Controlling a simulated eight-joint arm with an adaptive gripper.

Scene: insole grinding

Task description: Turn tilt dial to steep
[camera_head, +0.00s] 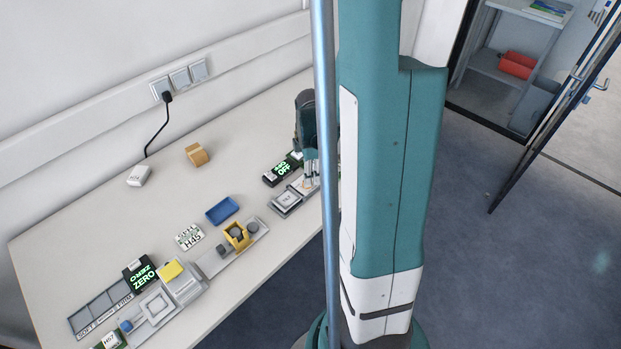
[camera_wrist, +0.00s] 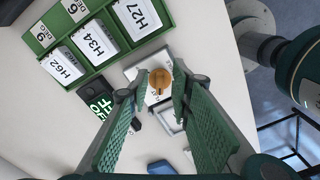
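In the wrist view, a round brown dial (camera_wrist: 160,79) sits on a pale plate, with small markings beside it too small to read; I take it for the tilt dial. My gripper (camera_wrist: 159,86) is open, with one finger on each side of the dial. Whether the fingertips touch it I cannot tell. In the head view, my gripper (camera_head: 311,183) points down at the device at the table's right end, and the dial is hidden there. A dark display (camera_head: 283,169) beside it shows green text that seems to read OFF.
A green rack (camera_wrist: 105,62) with cards H62, H34 and H27 lies near the dial. A blue tray (camera_head: 221,210), a yellow holder (camera_head: 237,236), a tan block (camera_head: 197,154) and a display reading ZERO (camera_head: 141,275) stand on the white table (camera_head: 110,215).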

